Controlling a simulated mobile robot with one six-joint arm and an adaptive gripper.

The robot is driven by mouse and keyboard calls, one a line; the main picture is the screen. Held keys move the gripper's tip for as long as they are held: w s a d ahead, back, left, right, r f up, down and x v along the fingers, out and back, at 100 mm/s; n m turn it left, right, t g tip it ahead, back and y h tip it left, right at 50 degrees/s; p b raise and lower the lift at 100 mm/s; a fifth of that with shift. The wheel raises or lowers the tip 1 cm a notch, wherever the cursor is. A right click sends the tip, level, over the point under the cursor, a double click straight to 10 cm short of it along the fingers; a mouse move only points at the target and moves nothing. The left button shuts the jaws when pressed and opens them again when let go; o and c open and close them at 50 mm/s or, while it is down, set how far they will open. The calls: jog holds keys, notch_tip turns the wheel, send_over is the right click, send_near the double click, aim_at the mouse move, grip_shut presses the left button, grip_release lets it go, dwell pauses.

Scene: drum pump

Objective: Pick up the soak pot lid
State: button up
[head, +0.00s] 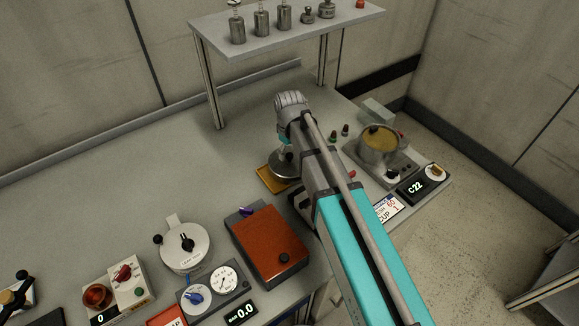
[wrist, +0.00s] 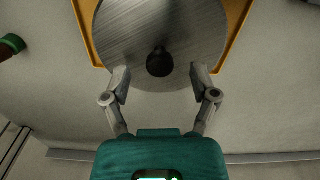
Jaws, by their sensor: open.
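The soak pot lid (wrist: 150,25) is a round brushed-metal disc with a dark round knob (wrist: 160,62). It lies on a yellow-orange tray (wrist: 235,30) and also shows in the head view (head: 284,170), partly hidden by my arm. My gripper (wrist: 160,76) is open over the lid. Its two fingers stand on either side of the knob, with gaps on both sides, and I see no contact. In the head view my wrist hides most of the fingers. The pot (head: 379,147), holding something amber, stands uncovered to the right.
The pot is on a grey heater unit with a display (head: 415,188). Small dark bottles (head: 339,134) stand between it and my arm. A raised shelf (head: 285,33) with metal containers is behind. A red-brown box (head: 268,245) is in front.

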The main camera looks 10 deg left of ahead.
jog(key=shift+f+b, duration=0.65)
jog(key=shift+f, duration=0.25)
grip_shut()
